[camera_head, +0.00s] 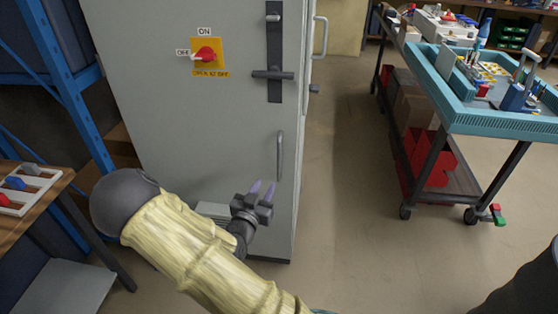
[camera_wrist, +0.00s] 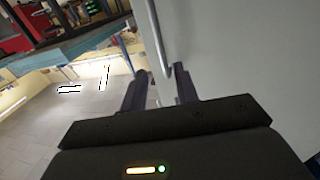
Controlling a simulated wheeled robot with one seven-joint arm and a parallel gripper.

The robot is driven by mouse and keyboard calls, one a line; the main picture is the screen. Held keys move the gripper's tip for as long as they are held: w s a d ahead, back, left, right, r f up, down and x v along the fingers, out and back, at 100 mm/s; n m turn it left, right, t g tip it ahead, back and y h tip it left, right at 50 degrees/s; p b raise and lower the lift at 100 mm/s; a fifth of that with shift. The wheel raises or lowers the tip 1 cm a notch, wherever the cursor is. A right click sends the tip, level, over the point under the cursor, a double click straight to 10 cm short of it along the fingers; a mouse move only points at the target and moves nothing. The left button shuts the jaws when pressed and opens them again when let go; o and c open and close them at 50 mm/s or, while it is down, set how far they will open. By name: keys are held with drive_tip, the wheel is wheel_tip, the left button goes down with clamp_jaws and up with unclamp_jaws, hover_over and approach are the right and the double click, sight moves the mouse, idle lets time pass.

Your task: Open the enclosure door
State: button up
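The grey enclosure door (camera_head: 180,120) fills the left middle of the head view and looks shut. Its red rotary switch (camera_head: 206,54) sits on a yellow plate, pointing left at the OFF label. A dark latch lever (camera_head: 272,74) lies horizontal on its black plate. Below it is a vertical metal bar handle (camera_head: 280,155), also in the wrist view (camera_wrist: 157,35). My gripper (camera_head: 262,189) is open near the handle's lower end. In the wrist view the handle's lower end lies between the fingertips (camera_wrist: 158,82); I cannot tell whether they touch it.
A cart with a blue-rimmed tray (camera_head: 500,122) stands to the right, with clear floor (camera_head: 345,200) between it and the enclosure. A blue rack (camera_head: 70,90) and a wooden table (camera_head: 40,210) are at the left. Another bar handle (camera_head: 321,38) shows at the enclosure's right side.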

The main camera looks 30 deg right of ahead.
sight(278, 161)
drive_tip(key=x, duration=1.3)
drive_tip(key=shift+w+d, duration=0.25)
drive_tip(key=shift+d, duration=0.05)
drive_tip(key=shift+c, duration=0.4)
clamp_jaws()
